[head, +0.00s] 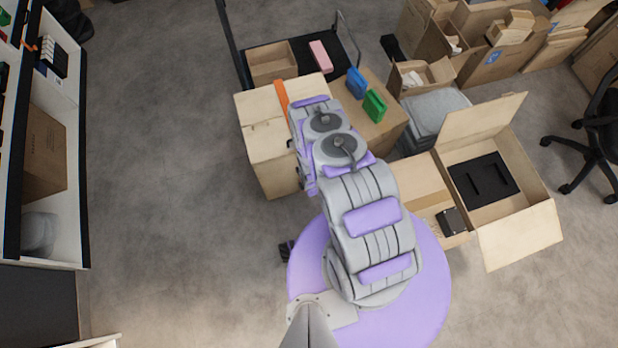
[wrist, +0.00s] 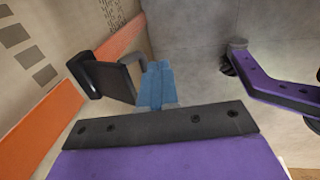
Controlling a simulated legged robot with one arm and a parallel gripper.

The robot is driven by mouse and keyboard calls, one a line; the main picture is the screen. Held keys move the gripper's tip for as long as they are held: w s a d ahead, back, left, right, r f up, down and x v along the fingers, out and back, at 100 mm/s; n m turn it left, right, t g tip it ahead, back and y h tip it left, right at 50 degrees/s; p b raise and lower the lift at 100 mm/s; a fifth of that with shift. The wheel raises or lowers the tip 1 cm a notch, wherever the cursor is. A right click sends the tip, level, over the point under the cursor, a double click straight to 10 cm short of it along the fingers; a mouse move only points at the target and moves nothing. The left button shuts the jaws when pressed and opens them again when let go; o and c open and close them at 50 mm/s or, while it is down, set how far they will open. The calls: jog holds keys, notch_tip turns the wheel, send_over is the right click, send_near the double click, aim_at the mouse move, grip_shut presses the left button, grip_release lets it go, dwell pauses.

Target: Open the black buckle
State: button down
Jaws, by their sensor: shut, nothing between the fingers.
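The black buckle (wrist: 116,82) is at the left of the wrist view, in front of the orange strap (wrist: 55,130) on a cardboard carton. A dark flat piece of it stands out toward my gripper. My gripper (wrist: 158,66) shows as two blue fingers side by side, shut with nothing between them. The fingertips are just right of the buckle; I cannot tell whether they touch it. In the head view the orange strap (head: 281,96) crosses the carton's top, while my arm hides the buckle and most of my gripper.
The strapped carton (head: 262,122) stands beside another carton bearing blue (head: 356,83) and green (head: 374,106) items. An open carton (head: 530,186) lies to the right. A shelf unit (head: 52,200) lines the left. The grey floor (head: 170,170) between shelf and carton is free.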

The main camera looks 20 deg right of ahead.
jog(key=shift+r, duration=0.1)
dwell(0.3)
jog(key=s+r+p, duration=0.7)
jog(key=s+r, duration=0.1)
jog(key=r, duration=0.4)
jog(key=shift+d+r, duration=0.15)
jog(key=shift+r, duration=0.25)
jog(key=shift+w, duration=0.1)
